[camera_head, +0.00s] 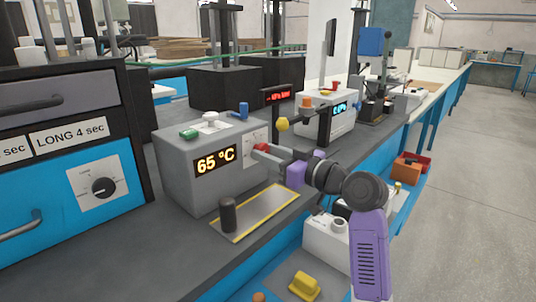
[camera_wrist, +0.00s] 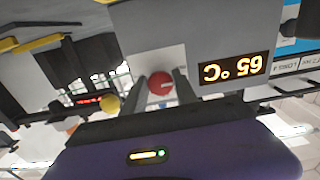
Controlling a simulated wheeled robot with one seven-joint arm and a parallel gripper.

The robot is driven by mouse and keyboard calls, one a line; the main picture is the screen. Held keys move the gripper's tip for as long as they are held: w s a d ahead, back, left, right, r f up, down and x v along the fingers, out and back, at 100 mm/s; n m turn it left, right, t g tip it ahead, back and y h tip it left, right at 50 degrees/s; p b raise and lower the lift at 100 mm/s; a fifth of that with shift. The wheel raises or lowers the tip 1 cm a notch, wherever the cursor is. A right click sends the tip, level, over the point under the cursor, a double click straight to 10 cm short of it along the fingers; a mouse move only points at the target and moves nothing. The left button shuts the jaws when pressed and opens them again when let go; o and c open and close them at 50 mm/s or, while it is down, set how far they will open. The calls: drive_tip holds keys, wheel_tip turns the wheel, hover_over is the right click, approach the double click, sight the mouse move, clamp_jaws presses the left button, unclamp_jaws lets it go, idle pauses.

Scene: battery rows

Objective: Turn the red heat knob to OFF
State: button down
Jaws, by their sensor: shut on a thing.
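The knob also shows in the wrist view (camera_wrist: 160,84), between the two grey fingers. My gripper (camera_head: 262,151) reaches in from the right and is shut on the knob; in the wrist view the fingers (camera_wrist: 161,88) stand on either side of it. A pale dial plate (camera_head: 256,137) surrounds the knob, partly hidden by the gripper. Its marks and the knob's pointer are too small or hidden to read.
The box top carries a green button (camera_head: 189,133) and a blue knob (camera_head: 243,109). A dark cylinder (camera_head: 228,214) stands on a yellow-edged plate (camera_head: 262,212) in front of the box. A yellow ball-ended lever (camera_head: 282,124) is close behind my gripper. A black dial (camera_head: 103,187) is at left.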

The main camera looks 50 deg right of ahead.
drive_tip(key=c, duration=1)
unclamp_jaws()
drive_tip(key=shift+s+d+p, duration=0.15)
drive_tip(key=shift+s+p, duration=0.25)
drive_tip(key=shift+s, duration=3.5)
